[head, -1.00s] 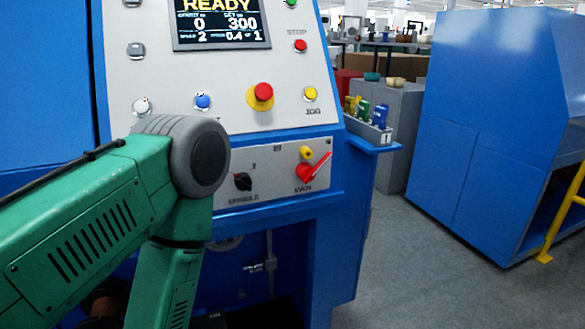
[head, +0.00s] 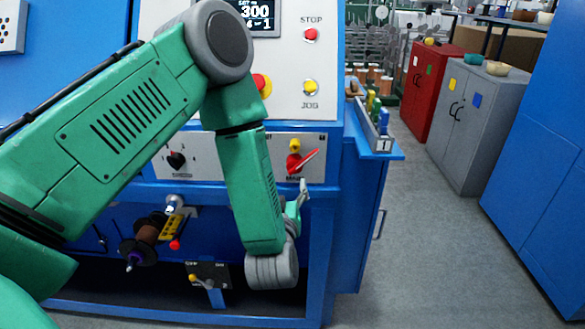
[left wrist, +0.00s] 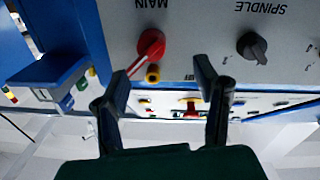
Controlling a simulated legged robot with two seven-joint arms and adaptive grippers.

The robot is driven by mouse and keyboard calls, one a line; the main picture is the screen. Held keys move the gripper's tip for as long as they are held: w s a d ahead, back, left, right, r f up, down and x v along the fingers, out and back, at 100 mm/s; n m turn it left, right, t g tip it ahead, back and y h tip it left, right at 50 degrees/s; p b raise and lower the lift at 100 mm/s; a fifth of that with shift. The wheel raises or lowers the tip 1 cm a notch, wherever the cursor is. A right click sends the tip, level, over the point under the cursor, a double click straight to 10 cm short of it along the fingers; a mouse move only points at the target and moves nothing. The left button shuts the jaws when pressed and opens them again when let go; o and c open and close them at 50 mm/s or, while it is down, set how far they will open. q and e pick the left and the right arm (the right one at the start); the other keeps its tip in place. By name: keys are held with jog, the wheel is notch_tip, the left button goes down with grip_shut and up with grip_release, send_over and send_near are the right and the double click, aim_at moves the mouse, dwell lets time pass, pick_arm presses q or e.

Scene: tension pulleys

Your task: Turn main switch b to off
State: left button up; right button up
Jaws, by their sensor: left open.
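The red main switch (head: 294,163), with its handle pointing up and to the right, is on the grey lower panel of the blue machine. A yellow button sits just above it. The left wrist view shows the same switch (left wrist: 151,44) upside down, beyond the fingertips. No letter b is readable. My left gripper (head: 303,190) is just below the switch in the head view, partly hidden behind my own wrist. In the left wrist view my left gripper (left wrist: 162,82) has its fingers wide apart, with nothing between them. My right gripper is in neither view.
A black spindle knob (head: 176,160) is left of the switch. A red mushroom button (head: 262,84) and a yellow jog button (head: 310,87) are above. A small tray of coloured items (head: 378,130) juts out at right. Open floor (head: 425,240) lies right of the machine.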

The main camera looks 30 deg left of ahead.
aim_at(295, 172)
pick_arm(q)
jog(key=w, duration=0.3)
jog(key=w+a, duration=0.1)
jog(key=w, duration=0.2)
jog(key=shift+a+r, duration=0.15)
jog(key=shift+r, duration=0.05)
jog(key=shift+w+r, duration=0.1)
jog(key=shift+w, duration=0.45)
jog(key=shift+w+a+f, duration=0.1)
jog(key=shift+a+f, duration=0.15)
jog(key=shift+a, duration=0.8)
jog(key=c, duration=0.7)
grip_shut()
jog(key=shift+w+d, duration=0.1)
jog(key=shift+d, duration=0.35)
